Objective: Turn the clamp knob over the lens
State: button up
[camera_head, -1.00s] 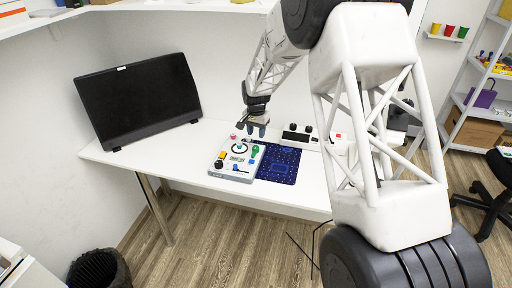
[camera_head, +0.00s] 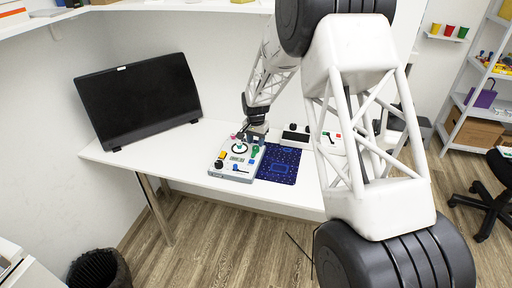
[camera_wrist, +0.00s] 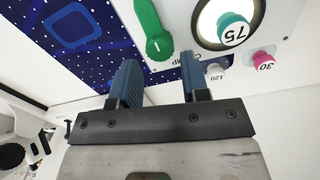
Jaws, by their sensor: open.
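A device box (camera_head: 231,173) with a light top lies on the white table. Its green clamp knob (camera_head: 255,151), a long lever with a rounded end, also shows in the wrist view (camera_wrist: 149,24), beside a partly hidden label ending in "MP". A pale round lens with a dark rim (camera_wrist: 207,22) lies to its right there, with a teal peg marked 75 (camera_wrist: 235,29) over it. My gripper (camera_head: 256,141) is low over the box's back right. In the wrist view its blue fingers (camera_wrist: 159,60) are apart with nothing seen held; the green knob's rounded end is just beyond the gap.
A pink peg marked 30 (camera_wrist: 263,61) and a grey peg marked 120 (camera_wrist: 215,71) are near the right finger. A dark blue patterned mat (camera_head: 280,164) lies right of the box. A black monitor (camera_head: 140,100) stands left. Bare table lies between monitor and box.

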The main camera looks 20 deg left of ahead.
aim_at(256, 147)
jog(key=shift+f, duration=1.75)
jog(key=c, duration=0.6)
